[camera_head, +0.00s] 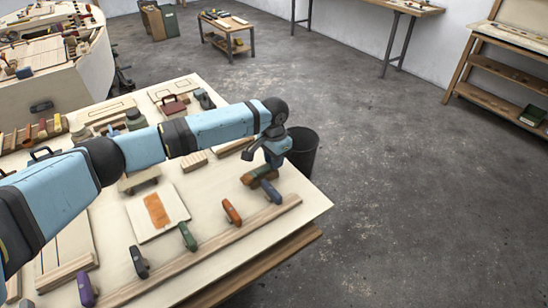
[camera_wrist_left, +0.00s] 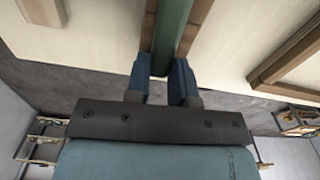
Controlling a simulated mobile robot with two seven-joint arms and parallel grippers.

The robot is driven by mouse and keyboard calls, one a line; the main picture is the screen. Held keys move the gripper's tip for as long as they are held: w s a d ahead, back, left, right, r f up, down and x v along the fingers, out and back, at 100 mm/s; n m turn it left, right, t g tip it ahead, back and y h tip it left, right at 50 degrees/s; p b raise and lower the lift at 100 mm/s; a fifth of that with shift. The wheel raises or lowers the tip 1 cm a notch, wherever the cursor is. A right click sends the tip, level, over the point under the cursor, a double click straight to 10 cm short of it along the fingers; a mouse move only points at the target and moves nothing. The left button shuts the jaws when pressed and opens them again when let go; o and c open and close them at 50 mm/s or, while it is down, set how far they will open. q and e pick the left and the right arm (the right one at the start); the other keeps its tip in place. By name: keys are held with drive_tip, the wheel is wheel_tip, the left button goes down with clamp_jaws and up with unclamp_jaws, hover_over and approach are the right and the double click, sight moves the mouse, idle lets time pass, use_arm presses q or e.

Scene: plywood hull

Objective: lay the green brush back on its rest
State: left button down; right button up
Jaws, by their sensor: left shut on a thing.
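My left gripper (camera_head: 263,164) is at the right part of the plywood-topped bench, pointing down. Its two blue fingers (camera_wrist_left: 162,76) are shut on the green brush (camera_wrist_left: 174,28), a long green bar running away from the fingers in the left wrist view. In the head view the green brush (camera_head: 260,171) shows only in part under the gripper. A brown wooden rest (camera_wrist_left: 198,28) shows along both sides of the brush. I cannot tell whether the brush touches it. My right gripper is not in view.
A white board with an orange patch (camera_head: 157,210) lies left of the gripper. A dark bin (camera_head: 303,150) stands behind the bench corner. Open floor lies right.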

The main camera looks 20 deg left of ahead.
use_arm(q)
drive_tip(key=c, duration=0.9)
unclamp_jaws()
wheel_tip(320, 180, up, 14)
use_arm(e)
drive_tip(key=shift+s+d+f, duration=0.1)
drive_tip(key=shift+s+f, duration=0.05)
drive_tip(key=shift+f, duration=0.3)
use_arm(q)
drive_tip(key=shift+f, duration=0.15)
